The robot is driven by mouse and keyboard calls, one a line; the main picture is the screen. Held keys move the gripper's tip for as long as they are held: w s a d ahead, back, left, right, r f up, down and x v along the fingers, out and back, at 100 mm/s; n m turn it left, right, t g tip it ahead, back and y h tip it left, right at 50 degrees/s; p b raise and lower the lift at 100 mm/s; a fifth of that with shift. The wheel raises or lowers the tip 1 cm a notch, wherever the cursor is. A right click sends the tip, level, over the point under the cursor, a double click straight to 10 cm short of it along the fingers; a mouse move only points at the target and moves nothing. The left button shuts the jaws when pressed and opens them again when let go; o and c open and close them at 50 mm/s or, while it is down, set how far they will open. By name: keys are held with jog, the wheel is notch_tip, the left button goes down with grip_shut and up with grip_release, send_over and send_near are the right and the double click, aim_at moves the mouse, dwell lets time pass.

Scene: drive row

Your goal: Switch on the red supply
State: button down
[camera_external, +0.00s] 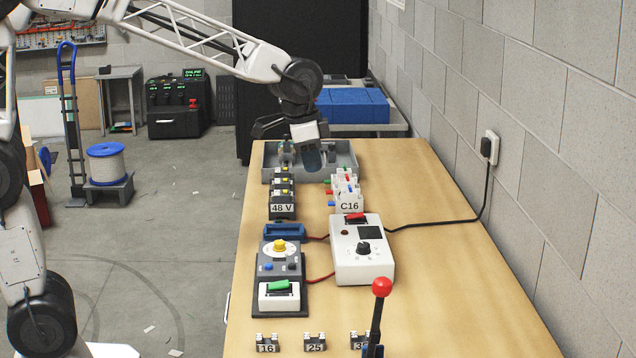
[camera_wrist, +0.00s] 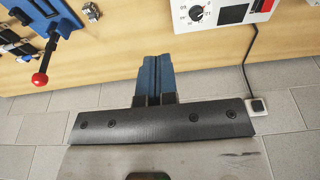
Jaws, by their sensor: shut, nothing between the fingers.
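The supply is a white box (camera_external: 347,266) with a red switch (camera_external: 355,216), a small dark red lamp, a dark display and a black dial. It stands on the bench right of centre, and its edge shows at the top of the wrist view (camera_wrist: 182,22), with part of the red switch (camera_wrist: 266,5) at the frame's edge. I cannot tell the switch's position; the lamp looks dark. My gripper (camera_external: 313,168) is shut and empty, with blue fingers that also show in the wrist view (camera_wrist: 155,62). It hangs over the far end of the bench, beyond the supply and apart from it.
A grey control unit with a green switch (camera_external: 279,286) and yellow button stands left of the supply. A lever with a red knob (camera_external: 381,288) stands nearer. C16 blocks (camera_external: 349,206) and 48 V blocks (camera_external: 282,211) stand beyond. A black cable (camera_external: 440,222) runs to the wall socket.

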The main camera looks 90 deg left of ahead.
jog(key=w+a+f, duration=0.3)
jog(key=w+a, duration=0.4)
jog(key=a, duration=0.6)
send_over(362, 213)
jog(key=s, duration=0.3)
notch_tip(362, 213, down, 5)
jog(key=shift+d+f, duration=0.1)
jog(key=shift+f, duration=0.1)
jog(key=shift+f, duration=0.2)
jog(key=f, duration=0.4)
jog(key=w+f, duration=0.1)
jog(key=f, duration=0.4)
jog(key=w+f, duration=0.1)
jog(key=f, duration=0.3)
jog(key=shift+w+f, duration=0.15)
jog(key=shift+w, duration=0.1)
